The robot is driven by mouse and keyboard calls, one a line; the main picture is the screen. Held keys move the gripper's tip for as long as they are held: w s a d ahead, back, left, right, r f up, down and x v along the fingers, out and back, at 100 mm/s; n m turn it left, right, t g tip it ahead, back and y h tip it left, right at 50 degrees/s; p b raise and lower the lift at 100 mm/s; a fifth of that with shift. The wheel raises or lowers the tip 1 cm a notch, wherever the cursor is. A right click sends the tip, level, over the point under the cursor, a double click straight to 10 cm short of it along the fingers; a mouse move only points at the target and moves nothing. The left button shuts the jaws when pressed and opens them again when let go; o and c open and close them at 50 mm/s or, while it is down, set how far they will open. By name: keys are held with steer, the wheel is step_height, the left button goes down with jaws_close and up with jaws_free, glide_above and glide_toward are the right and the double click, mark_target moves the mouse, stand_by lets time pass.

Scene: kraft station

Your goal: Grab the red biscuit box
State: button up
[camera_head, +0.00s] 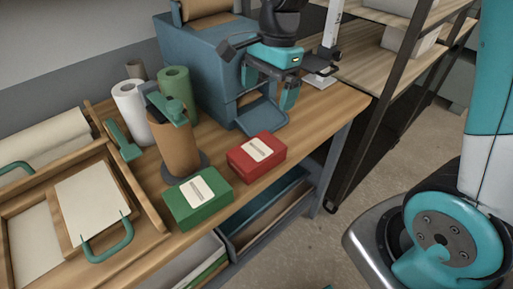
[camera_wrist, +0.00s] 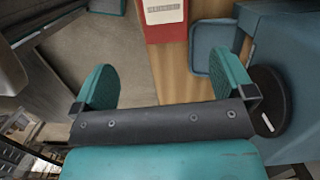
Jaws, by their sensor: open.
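The red biscuit box (camera_head: 257,156) with a white label lies flat on the wooden table, near its front edge, in the head view. In the wrist view the red box (camera_wrist: 153,30) is cut off at the top edge, ahead of my gripper and a little right of its middle line. My gripper (camera_head: 272,97) hangs above and behind the box, its teal fingers spread. In the wrist view the fingers of my gripper (camera_wrist: 165,85) are wide apart with nothing between them. The gripper does not touch the box.
A green box (camera_head: 198,201) lies left of the red one. A brown paper roll (camera_head: 176,146) stands behind it, with green (camera_head: 177,90) and white rolls (camera_head: 131,106) beyond. A blue machine (camera_head: 205,62) with a protruding tray (camera_head: 262,117) stands behind the red box. A wooden shelf (camera_head: 358,66) is at right.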

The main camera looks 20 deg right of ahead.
steer(key=p, duration=0.1)
glide_toward(258, 149)
steer(key=shift+m, duration=0.4)
steer(key=f, duration=0.3)
steer(key=a+f, duration=0.1)
steer(key=f, duration=0.1)
steer(key=shift+s+f, duration=0.1)
steer(key=shift+f, duration=0.05)
steer(key=shift+a+f+p, duration=0.2)
steer(key=shift+f+p, duration=0.15)
steer(key=shift+f, duration=0.95)
steer(key=shift+a+f+p, duration=0.2)
steer(key=shift+f+p, duration=0.15)
steer(key=shift+f, duration=0.95)
steer(key=c, duration=0.8)
steer(key=shift+o, duration=0.2)
